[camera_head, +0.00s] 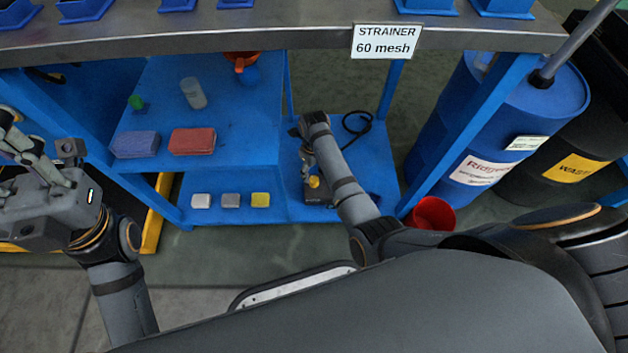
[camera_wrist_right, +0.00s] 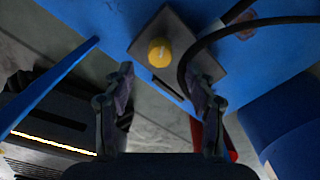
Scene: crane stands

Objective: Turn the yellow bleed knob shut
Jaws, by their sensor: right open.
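The yellow bleed knob (camera_wrist_right: 159,51) is a round cap on a dark square box (camera_wrist_right: 178,45) in the right wrist view. In the head view the knob (camera_head: 314,181) shows beside my right forearm on the low blue shelf. My right gripper (camera_wrist_right: 162,82) is open, with one finger on each side of the view. The knob appears ahead of the gap between the fingers, apart from both. In the head view my wrist and arm hide part of the box. My left gripper (camera_head: 22,148) is at the left edge, away from the knob; its jaw opening is unclear.
A black hose (camera_head: 358,125) curves beside the box. A red bucket (camera_head: 432,213) and a blue drum (camera_head: 478,140) stand to the right. Sponges (camera_head: 192,141) lie on the upper blue shelf, and small blocks (camera_head: 231,200) lie below. The steel bench top (camera_head: 290,32) overhangs.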

